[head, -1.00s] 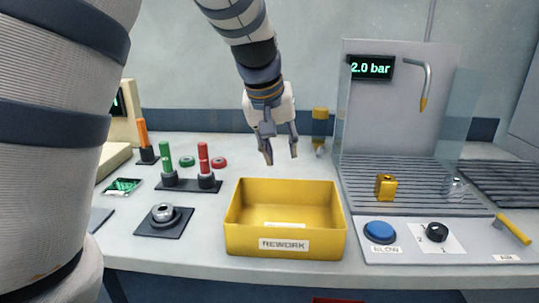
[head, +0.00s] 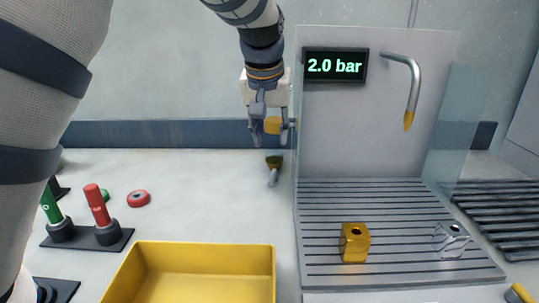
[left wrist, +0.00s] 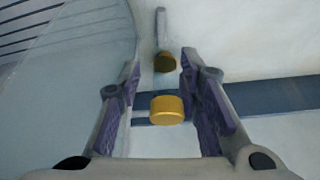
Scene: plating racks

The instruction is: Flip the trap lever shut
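The trap has a yellow round cap (head: 272,125) and, below it, a darker brass-coloured part (head: 274,162) near the wall, left of the grey panel. A short grey lever (head: 272,178) sticks out from its lower part, pointing down in the head view. In the left wrist view the cap (left wrist: 167,110) is near the middle, and the lever (left wrist: 160,28) points to the top. My left gripper (head: 271,136) is open and empty, its fingers seen on either side of the cap. I cannot tell whether they touch it. My right gripper is out of view.
The grey panel with the "2.0 bar" display (head: 335,66), a bent nozzle (head: 412,90) and a clear side shield stands right of the gripper. A gold block (head: 354,243) sits on the slatted grate. A yellow bin (head: 205,250) is in front.

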